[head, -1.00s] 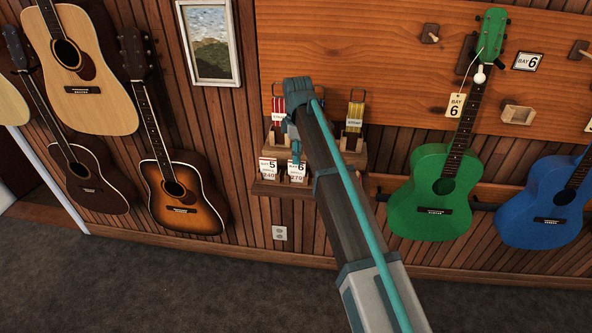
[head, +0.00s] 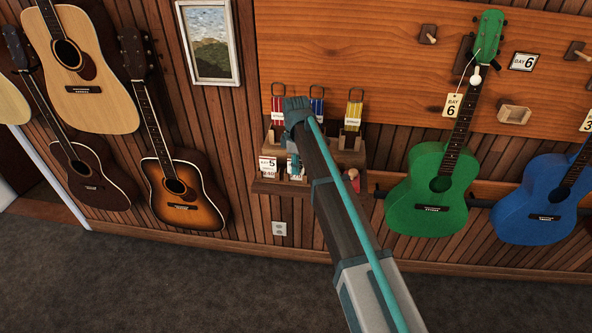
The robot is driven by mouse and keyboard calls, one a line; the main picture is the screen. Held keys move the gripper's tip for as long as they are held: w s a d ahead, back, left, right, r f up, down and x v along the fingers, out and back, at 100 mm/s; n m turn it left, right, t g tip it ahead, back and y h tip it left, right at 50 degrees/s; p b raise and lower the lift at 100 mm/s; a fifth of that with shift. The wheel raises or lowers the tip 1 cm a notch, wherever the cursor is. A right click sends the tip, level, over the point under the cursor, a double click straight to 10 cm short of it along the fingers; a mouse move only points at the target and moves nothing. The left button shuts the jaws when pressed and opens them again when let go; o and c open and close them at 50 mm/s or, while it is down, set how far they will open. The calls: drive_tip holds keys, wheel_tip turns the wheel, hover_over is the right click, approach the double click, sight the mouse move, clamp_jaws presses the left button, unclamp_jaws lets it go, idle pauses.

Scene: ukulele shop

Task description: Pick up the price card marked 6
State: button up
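The price card marked 6 (head: 297,178) stands at the front of a small wooden wall shelf (head: 262,187). Most of it is now hidden behind my gripper; only a sliver of white shows. The price card marked BAY 5 (head: 267,166) stands just left of it and is clearly visible. My gripper (head: 293,166) points down over the front of the shelf, in front of the card marked 6. The fingers are small and partly covered by my wrist, so I cannot see whether they are open or touch the card.
Red (head: 278,106), blue (head: 316,106) and yellow (head: 354,110) string packs stand behind on the shelf. A BAY 6 tag (head: 452,105) hangs by the green ukulele (head: 430,185); a BAY 6 sign (head: 524,62) is on the board. A sunburst guitar (head: 178,190) hangs left.

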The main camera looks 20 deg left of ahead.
clamp_jaws()
drive_tip(key=shift+r, duration=0.15)
